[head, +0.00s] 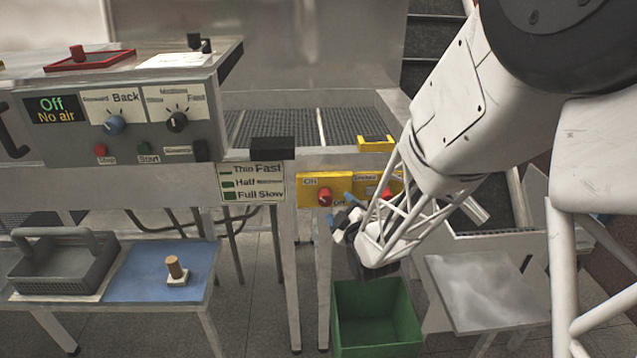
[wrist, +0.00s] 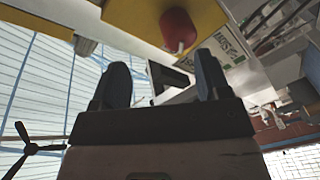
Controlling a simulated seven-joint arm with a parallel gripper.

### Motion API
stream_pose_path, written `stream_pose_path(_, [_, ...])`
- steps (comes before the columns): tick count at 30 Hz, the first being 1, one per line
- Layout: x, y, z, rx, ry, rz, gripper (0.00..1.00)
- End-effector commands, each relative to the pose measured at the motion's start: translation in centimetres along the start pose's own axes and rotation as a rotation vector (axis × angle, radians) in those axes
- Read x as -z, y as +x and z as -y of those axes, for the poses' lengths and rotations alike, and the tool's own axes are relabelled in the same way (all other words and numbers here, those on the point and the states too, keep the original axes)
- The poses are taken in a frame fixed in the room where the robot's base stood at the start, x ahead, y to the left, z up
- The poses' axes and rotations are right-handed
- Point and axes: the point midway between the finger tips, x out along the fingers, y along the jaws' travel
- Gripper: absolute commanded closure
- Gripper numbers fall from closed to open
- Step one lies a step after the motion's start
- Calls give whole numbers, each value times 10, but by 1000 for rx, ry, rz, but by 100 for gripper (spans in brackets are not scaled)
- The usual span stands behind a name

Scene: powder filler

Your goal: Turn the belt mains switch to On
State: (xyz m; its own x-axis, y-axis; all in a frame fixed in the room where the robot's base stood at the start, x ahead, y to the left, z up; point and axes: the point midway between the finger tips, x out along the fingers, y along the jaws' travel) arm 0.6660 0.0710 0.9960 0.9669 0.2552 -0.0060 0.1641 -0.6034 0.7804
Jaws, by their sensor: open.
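A yellow switch panel (head: 345,180) is on the front of the belt frame in the head view. It carries a red knob (head: 325,196) with an "On" label at its upper left and an "Off" label partly hidden at its lower right. My gripper (head: 346,208) is open and empty, just right of and below this knob, with its arm covering part of the panel. In the wrist view a red knob (wrist: 178,30) with a pale pointer shows on a yellow panel, beyond the two dark blue fingers (wrist: 164,75). The fingers look apart from it.
A second red knob (head: 386,193) is on the panel's right part, close beside my arm. A black block (head: 272,147) and a speed label plate (head: 252,186) are to the left. A green bin (head: 375,318) stands below. A grey control box (head: 125,115) is at upper left.

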Motion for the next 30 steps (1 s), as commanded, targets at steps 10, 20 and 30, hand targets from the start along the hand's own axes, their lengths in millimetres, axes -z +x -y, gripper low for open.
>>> stream_pose_path(10, [-6, 4, 32, -121, -103, -169, 31])
stream_pose_path(20, [-6, 3, 34, -139, -115, -188, 31])
stream_pose_path(30, [-5, 9, 34, -137, -114, -188, 31])
